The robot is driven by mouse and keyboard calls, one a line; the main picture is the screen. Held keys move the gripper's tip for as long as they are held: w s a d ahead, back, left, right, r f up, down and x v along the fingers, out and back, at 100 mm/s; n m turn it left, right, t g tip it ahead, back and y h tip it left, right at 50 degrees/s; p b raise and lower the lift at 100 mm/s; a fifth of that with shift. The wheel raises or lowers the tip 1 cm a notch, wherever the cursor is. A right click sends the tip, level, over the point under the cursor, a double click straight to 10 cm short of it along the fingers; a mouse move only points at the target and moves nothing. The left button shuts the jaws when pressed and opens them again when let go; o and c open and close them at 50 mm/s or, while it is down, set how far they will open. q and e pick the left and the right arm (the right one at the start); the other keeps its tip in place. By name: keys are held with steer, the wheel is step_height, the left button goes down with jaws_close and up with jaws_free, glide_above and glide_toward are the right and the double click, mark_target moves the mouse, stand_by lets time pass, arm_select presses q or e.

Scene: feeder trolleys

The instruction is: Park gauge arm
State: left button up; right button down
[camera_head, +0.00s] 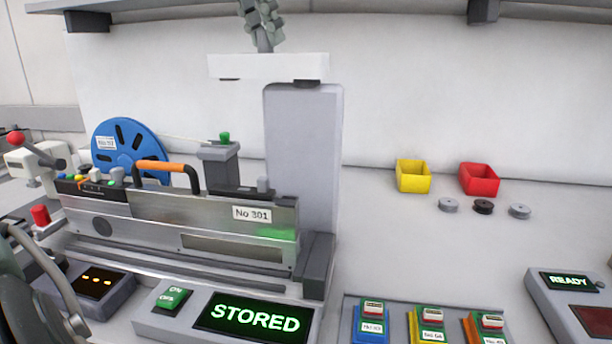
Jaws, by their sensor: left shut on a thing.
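The gauge arm, as I take it, is a white crossbar (235,66) set level at the top of a tall grey column (305,150). Small dark pads show under its two ends. My left gripper (263,46) comes down from the top edge and is shut at the top middle of the bar. Its fingertips are small, and the grip point itself is hidden behind the bar. A display (255,318) in front of the column reads STORED in green.
A metal feeder (150,215) labelled No 301, with an orange handle (160,166), stands left of the column. A blue reel (128,140) is behind it. Yellow (413,178) and red (480,180) bins stand to the right. A READY panel (568,283) is at far right.

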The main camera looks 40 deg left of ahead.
arm_select(q)
steer(key=shift+w+a, duration=0.2)
steer(key=shift+w, duration=0.5)
steer(key=shift+w+a, duration=0.15)
steer(key=shift+w, duration=0.55)
steer(key=shift+w+d, duration=0.1)
steer(key=shift+w, duration=0.6)
steer(key=shift+w+d+f, duration=0.1)
steer(key=shift+w+d, duration=0.2)
steer(key=shift+w, duration=0.45)
steer(key=o, duration=0.7)
steer(key=shift+d, duration=0.15)
steer(key=shift+r, duration=4.1)
